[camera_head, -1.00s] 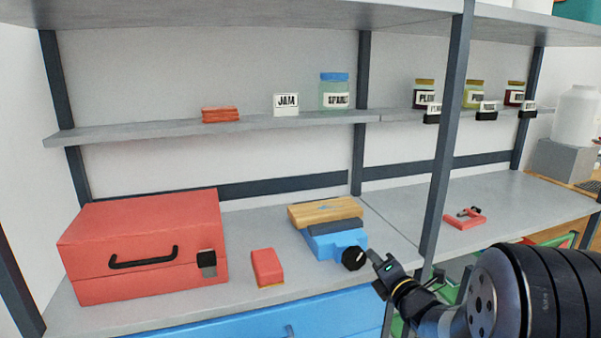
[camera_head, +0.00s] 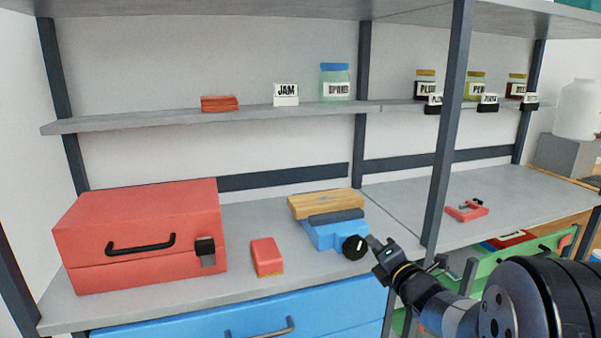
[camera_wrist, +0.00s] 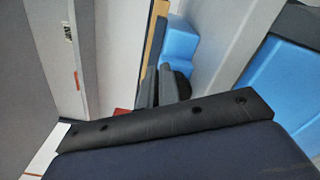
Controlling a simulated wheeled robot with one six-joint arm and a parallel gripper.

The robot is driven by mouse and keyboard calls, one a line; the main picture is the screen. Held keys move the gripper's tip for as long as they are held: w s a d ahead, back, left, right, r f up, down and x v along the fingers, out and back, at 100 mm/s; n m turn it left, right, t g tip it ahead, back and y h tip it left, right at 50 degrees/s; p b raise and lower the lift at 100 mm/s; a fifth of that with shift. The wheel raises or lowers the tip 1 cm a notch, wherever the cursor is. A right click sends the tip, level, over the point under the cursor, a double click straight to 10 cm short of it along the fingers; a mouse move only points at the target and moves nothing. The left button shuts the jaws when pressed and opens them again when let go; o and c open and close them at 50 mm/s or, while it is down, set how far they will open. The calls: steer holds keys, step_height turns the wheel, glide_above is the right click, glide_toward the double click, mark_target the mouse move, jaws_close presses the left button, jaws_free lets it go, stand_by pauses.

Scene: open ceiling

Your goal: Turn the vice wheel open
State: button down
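The vice is a blue body (camera_head: 335,236) with a dark jaw and a wooden block (camera_head: 326,203) lying across its top. Its black round wheel (camera_head: 355,247) faces front, with a pale mark on it. My gripper (camera_head: 374,243) is at the right side of the wheel, its tip touching or very near it. In the wrist view, the grey fingers of my gripper (camera_wrist: 160,87) stand close together, in front of the dark wheel (camera_wrist: 183,84). The blue vice (camera_wrist: 179,43) shows beyond. Whether the fingers hold the wheel is hidden.
A red toolbox (camera_head: 140,238) and a red block (camera_head: 267,257) stand left of the vice on the bench. A blue drawer (camera_head: 250,315) is below. A dark shelf post (camera_head: 445,140) rises right of my gripper. A small red clamp-like tool (camera_head: 467,210) lies further right.

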steer(key=shift+s+a+r+b, duration=0.1)
steer(key=shift+a+r+b, duration=0.2)
steer(key=shift+b, duration=0.5)
steer(key=shift+d+r, duration=0.15)
steer(key=b+v, duration=0.1)
steer(key=v, duration=0.5)
steer(key=shift+d+r, duration=0.1)
steer(key=shift+d, duration=0.05)
